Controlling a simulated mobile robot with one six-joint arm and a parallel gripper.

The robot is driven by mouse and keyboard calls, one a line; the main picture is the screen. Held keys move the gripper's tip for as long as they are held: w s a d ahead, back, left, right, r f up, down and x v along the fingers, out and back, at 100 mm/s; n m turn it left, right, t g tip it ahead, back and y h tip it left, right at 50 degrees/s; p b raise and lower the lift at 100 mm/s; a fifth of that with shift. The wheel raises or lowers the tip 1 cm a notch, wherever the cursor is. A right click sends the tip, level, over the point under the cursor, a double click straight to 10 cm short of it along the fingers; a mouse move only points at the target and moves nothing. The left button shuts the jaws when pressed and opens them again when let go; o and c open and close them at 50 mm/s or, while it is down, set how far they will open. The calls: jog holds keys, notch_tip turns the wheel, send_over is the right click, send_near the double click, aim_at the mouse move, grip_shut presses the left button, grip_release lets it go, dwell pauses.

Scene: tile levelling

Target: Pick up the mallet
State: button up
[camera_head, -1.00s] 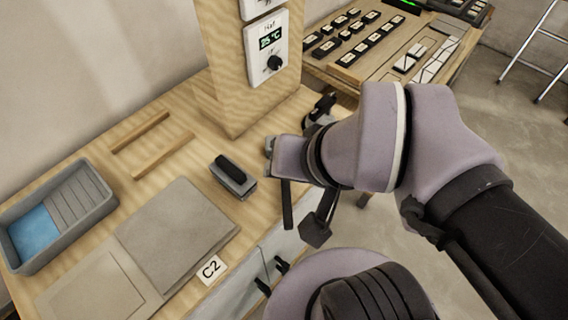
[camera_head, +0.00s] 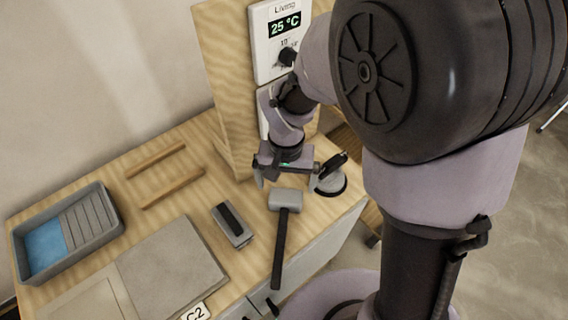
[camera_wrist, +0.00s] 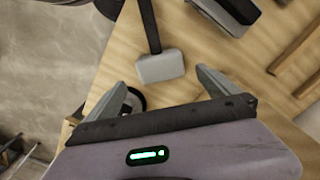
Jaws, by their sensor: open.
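The mallet has a grey block head (camera_head: 285,200) and a black handle (camera_head: 280,250). It lies on the wooden bench, its handle running towards the front edge. In the wrist view the mallet head (camera_wrist: 161,67) is just beyond and between the fingertips, with the handle pointing away. My gripper (camera_head: 285,181) points down above the bench, just behind the mallet head. In the wrist view my gripper (camera_wrist: 160,82) has its two fingers spread wide with nothing held between them.
A round black-based tool (camera_head: 330,183) stands close right of my gripper. A grey block with a black grip (camera_head: 232,224) lies left of the mallet. Grey slabs (camera_head: 172,264) and a tray (camera_head: 105,232) are further left. A wooden post with thermostats (camera_head: 276,40) rises behind.

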aim_at(285, 197)
jog(key=f+b, duration=0.1)
jog(key=f, duration=0.1)
jog(key=f+b, duration=0.1)
jog(key=f, duration=0.5)
jog(key=shift+s+b, duration=0.25)
jog(key=shift+b, duration=0.15)
jog(key=shift+r, duration=0.15)
jog(key=c, duration=1.9)
jog(key=shift+c, duration=0.2)
